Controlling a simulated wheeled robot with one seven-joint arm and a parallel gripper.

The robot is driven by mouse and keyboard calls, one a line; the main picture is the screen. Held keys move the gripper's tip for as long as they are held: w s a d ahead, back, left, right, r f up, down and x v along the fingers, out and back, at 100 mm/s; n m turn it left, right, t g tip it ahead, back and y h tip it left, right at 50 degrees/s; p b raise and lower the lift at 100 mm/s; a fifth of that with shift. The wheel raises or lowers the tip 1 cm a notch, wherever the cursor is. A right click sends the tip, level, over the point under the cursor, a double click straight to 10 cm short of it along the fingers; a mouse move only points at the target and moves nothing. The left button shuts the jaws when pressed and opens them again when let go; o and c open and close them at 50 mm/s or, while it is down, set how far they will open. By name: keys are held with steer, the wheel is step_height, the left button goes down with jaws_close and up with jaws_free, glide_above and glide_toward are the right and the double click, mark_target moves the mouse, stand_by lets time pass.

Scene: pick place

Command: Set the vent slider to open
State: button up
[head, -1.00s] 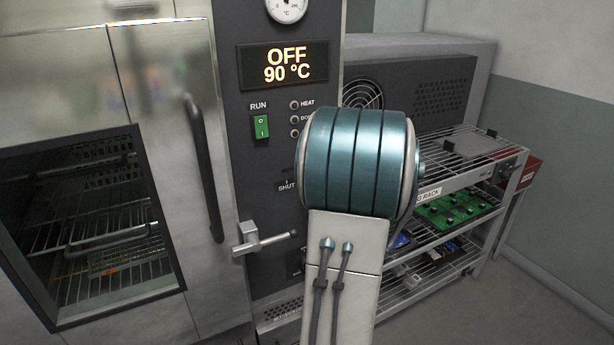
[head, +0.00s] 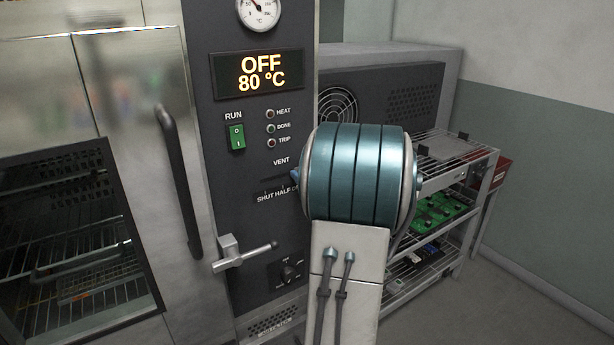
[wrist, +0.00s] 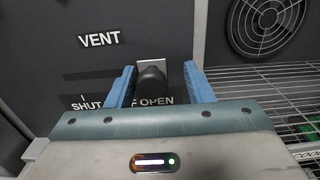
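The vent slider's black knob (wrist: 152,82), with a pale plate behind it, shows in the wrist view just above the OPEN label. Its dark slot runs left from it under the word VENT. My gripper (wrist: 160,68) is open, with one blue finger on each side of the knob. The left finger is close to the knob; I cannot tell if it touches. A clear gap shows between the knob and the right finger. In the head view my arm hides the knob, and only a bit of blue finger shows by the vent labels.
The oven's control panel (head: 240,200) carries a green RUN switch (head: 237,137), a display (head: 258,73) reading OFF 80 °C and a lever handle (head: 240,254). A long door handle (head: 178,175) is left. A wire rack (head: 440,180) with green boards stands right.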

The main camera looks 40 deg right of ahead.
steer(key=shift+a, duration=0.2)
steer(key=s+a+b, duration=0.2)
steer(key=s, duration=1.1)
steer(key=shift+s+b, duration=0.3)
